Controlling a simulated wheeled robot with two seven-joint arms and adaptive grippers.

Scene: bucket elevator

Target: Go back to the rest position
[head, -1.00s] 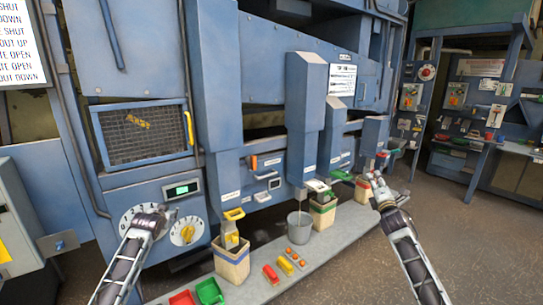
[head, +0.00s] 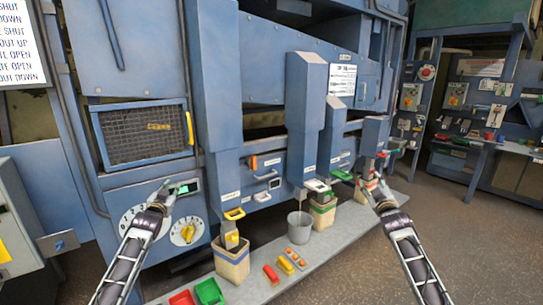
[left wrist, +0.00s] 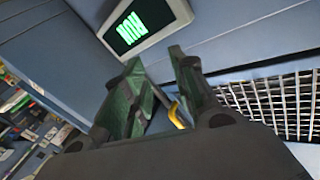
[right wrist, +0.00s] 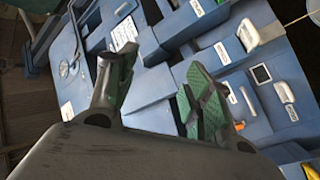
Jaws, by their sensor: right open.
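My left gripper (head: 174,190) is raised in front of the blue machine, near the small display (head: 189,188) and above the dial. In the left wrist view its two fingers (left wrist: 160,75) stand apart with nothing between them. The display (left wrist: 147,20) shows green letters that read RUN. Neither gripper visibly touches anything.
A grey ledge (head: 325,245) carries a grey bucket (head: 300,226), two tan containers (head: 232,265) and red, green and yellow items. A mesh window (head: 140,135) with a yellow handle (head: 189,128) is above the dial (head: 187,231). Open floor (head: 470,235) lies at right.

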